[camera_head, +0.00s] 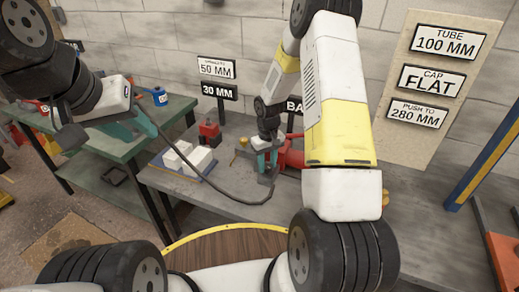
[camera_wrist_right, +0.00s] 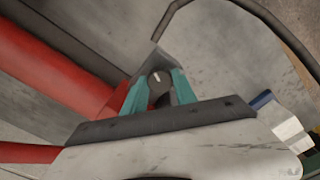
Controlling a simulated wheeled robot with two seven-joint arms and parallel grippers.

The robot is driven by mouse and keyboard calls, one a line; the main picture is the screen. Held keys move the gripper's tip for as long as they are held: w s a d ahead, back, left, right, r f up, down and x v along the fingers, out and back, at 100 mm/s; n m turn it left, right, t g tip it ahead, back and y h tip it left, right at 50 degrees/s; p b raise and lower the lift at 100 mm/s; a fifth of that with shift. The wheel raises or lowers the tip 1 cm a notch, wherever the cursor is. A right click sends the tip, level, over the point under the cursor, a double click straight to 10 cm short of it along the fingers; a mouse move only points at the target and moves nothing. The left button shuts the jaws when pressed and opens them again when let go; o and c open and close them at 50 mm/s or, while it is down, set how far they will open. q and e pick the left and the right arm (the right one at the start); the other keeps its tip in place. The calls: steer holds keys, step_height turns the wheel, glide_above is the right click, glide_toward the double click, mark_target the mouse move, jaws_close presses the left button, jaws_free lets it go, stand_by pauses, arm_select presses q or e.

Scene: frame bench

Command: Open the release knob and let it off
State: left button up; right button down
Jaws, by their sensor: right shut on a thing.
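The release knob (camera_wrist_right: 157,86), dark and round with a white mark, sits between the teal fingers of my right gripper (camera_wrist_right: 158,92) in the right wrist view. The fingers are shut on it. Beside it are the red parts of a fixture (camera_wrist_right: 55,75); the red fixture also shows in the head view (camera_head: 293,157), partly behind my right arm. In the head view my right gripper (camera_head: 264,163) points down at the grey bench, and the knob is hidden there. My left gripper (camera_head: 124,130) hangs over the green table at the left; its finger gap is unclear.
White blocks (camera_head: 188,158) on a blue-edged tray and a red block (camera_head: 209,131) stand left of my right gripper on the grey bench (camera_head: 225,183). A dark cable (camera_head: 205,184) curves across the bench. Signs stand behind; a yellow-edged round wooden surface (camera_head: 228,246) is in front.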

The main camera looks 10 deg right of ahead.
mark_target(267, 166)
steer(key=shift+n, duration=1.7)
steer(key=c, duration=1)
jaws_free()
steer(key=shift+r, duration=0.1)
step_height(267, 166, up, 8)
steer(key=shift+f, duration=0.2)
steer(key=shift+r, duration=0.1)
